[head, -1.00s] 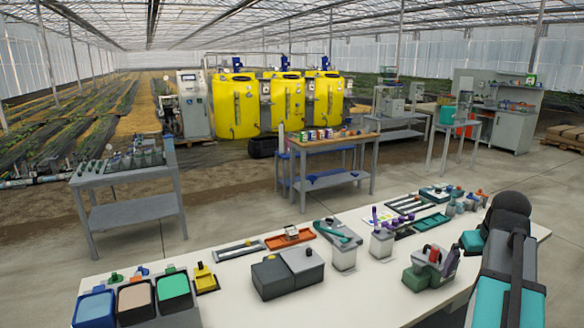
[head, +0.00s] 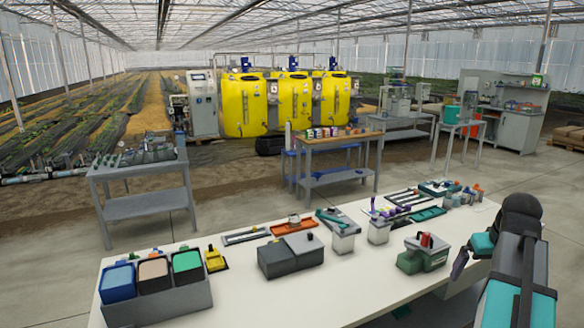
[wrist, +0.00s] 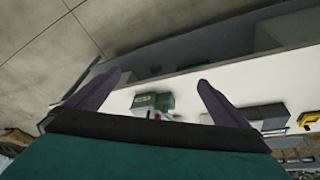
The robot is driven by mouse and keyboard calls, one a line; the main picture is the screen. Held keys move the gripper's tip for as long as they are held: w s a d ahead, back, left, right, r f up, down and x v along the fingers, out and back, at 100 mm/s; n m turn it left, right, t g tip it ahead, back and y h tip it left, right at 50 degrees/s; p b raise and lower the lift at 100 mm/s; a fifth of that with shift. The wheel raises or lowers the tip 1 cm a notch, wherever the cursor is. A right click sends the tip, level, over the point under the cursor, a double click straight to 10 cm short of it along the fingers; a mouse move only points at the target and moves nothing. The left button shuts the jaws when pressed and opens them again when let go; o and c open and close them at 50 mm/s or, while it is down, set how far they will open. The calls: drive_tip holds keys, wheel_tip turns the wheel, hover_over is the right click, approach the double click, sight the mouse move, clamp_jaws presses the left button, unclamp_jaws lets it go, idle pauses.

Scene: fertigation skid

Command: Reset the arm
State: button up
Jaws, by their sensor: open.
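My arm (head: 515,285) stands at the right end of the white table in the head view, folded, with teal and black links. My gripper (head: 460,264) shows there only in part, as a dark finger beside the table's right edge. In the wrist view my gripper (wrist: 158,88) has its two dark fingers spread wide apart with nothing between the tips. The green-grey device with a red knob (head: 424,254) stands on the table, left of my gripper and apart from it in the head view. It also shows beyond the fingers in the wrist view (wrist: 153,102).
The white table (head: 345,290) holds a dark grey box (head: 291,256), a holder with blue, tan and green bins (head: 190,302), trays and small fittings. A grey cart (head: 148,208) and a wooden-topped bench (head: 335,141) stand behind. Concrete floor (head: 530,170) is clear at right.

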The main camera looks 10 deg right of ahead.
drive_tip(key=w+a+f+n+g+y, duration=0.1)
drive_tip(key=w+a+f, duration=0.2)
drive_tip(key=a+f, duration=0.45)
drive_tip(key=w+a+f+n+g+y, duration=0.1)
drive_tip(key=w+a+f, duration=0.1)
drive_tip(key=a+f, duration=0.5)
drive_tip(key=s+a+f+n+g+y, duration=0.1)
drive_tip(key=s+a+f+g, duration=0.1)
drive_tip(key=a+f, duration=0.65)
drive_tip(key=s+a+f+n+g, duration=0.15)
drive_tip(key=a+f, duration=0.35)
drive_tip(key=f, duration=0.6)
drive_tip(key=s+a+f+g, duration=0.1)
drive_tip(key=s+a+f, duration=0.3)
drive_tip(key=s+f, duration=0.4)
drive_tip(key=s+a+f+m+g, duration=0.1)
drive_tip(key=s+a+f, duration=0.4)
drive_tip(key=s+f, duration=0.3)
drive_tip(key=s+a+f+g+h, duration=0.1)
drive_tip(key=s+a+f+g, duration=0.1)
drive_tip(key=s+a+f, duration=0.3)
drive_tip(key=shift+s+a+f, duration=0.2)
drive_tip(key=shift+s+f, duration=1.25)
drive_tip(key=shift+s, duration=0.9)
